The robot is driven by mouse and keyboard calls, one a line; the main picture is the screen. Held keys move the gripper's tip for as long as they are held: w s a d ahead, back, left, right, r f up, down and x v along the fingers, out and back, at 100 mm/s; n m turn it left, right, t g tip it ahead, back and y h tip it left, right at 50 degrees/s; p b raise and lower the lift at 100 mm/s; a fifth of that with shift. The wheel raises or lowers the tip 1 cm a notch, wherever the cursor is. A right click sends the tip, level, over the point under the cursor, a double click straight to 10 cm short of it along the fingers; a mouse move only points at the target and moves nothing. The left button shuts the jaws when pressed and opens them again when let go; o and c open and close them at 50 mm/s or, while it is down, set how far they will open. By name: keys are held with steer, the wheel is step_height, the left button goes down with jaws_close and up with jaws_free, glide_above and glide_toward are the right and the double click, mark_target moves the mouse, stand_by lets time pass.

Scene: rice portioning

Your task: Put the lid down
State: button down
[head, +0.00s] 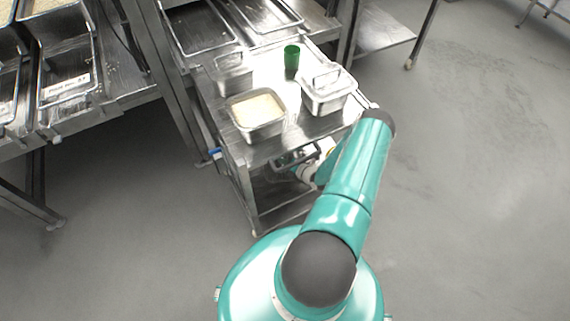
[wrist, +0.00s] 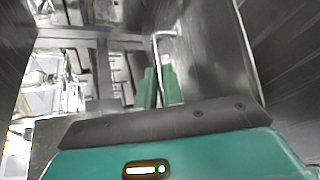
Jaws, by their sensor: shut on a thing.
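My gripper (wrist: 160,86) shows its two green fingers in the wrist view, shut on the thin handle of a steel lid (wrist: 205,62). The lid's flat metal face fills much of the wrist view. In the head view the lid (head: 292,158) shows at the front edge of the steel cart, mostly hidden by my arm; I cannot tell whether it touches the cart. An open steel container with rice (head: 262,131) stands on the cart top just behind it. A lidded steel container (head: 325,98) stands to its right.
Another steel container (head: 233,78) and a green cup (head: 291,58) stand farther back on the cart. Trays lie beyond. A counter with rice bins (head: 68,90) is at the left. The floor at the right is clear.

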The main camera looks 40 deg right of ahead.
steer(key=f, duration=0.1)
steer(key=w+d+f, duration=0.1)
steer(key=d+f, duration=0.1)
steer(key=shift+w, duration=0.4)
steer(key=shift+d+f, duration=0.1)
steer(key=shift+f, duration=1.45)
steer(key=shift+f, duration=0.1)
steer(key=c, duration=1.5)
jaws_free()
steer(key=shift+c, duration=0.2)
steer(key=shift+s+r, duration=0.2)
steer(key=shift+s, duration=0.1)
steer(key=v, duration=1.1)
steer(key=shift+s+r, duration=0.1)
steer(key=shift+s, duration=0.1)
